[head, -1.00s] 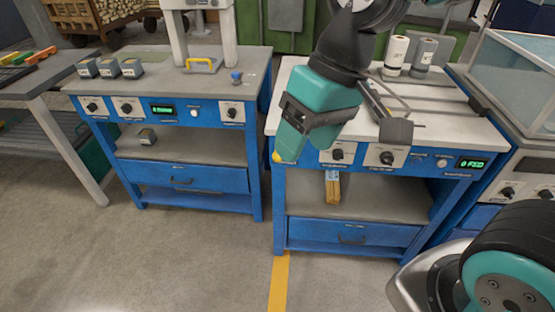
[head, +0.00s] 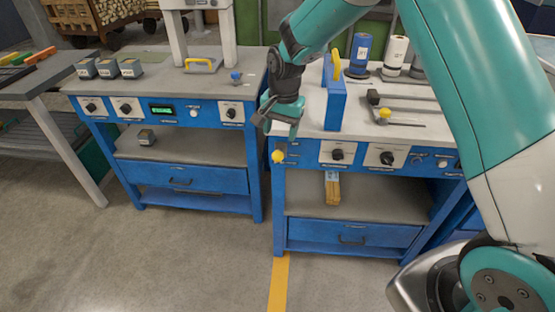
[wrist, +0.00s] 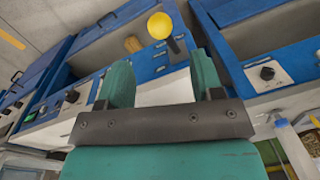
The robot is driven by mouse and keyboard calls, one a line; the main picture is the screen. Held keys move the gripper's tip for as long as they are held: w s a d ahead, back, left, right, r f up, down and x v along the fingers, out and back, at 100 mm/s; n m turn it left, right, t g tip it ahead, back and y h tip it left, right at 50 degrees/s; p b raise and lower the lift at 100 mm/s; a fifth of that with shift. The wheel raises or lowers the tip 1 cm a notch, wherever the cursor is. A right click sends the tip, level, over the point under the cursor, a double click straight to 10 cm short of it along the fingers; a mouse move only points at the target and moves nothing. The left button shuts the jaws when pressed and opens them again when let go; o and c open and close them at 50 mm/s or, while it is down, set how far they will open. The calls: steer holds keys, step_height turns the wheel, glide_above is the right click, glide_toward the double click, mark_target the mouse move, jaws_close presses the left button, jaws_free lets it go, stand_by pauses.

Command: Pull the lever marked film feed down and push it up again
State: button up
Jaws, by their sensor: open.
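A lever with a yellow ball knob (head: 278,156) sits at the left end of the right blue bench's front panel. The wrist view shows the same yellow knob (wrist: 160,25) on a short dark stem. I cannot read its marking. My gripper (head: 279,118) is above the knob in the head view, near the bench's left front corner. In the wrist view my gripper (wrist: 162,72) is open and empty, its two teal fingers spread. The knob appears beyond the fingertips, between their lines, and not held.
A blue upright plate with a yellow handle (head: 335,95) stands on the right bench top (head: 312,118). Another yellow knob (head: 385,113) is behind the panel dials. Rolls (head: 397,52) stand at the back. The left bench (head: 215,85) is separated by a narrow gap.

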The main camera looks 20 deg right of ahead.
mark_target(277, 161)
steer(key=f, duration=1.1)
steer(key=shift+w+a+p, duration=0.25)
steer(key=shift+a+p, duration=0.05)
steer(key=shift+p, duration=0.1)
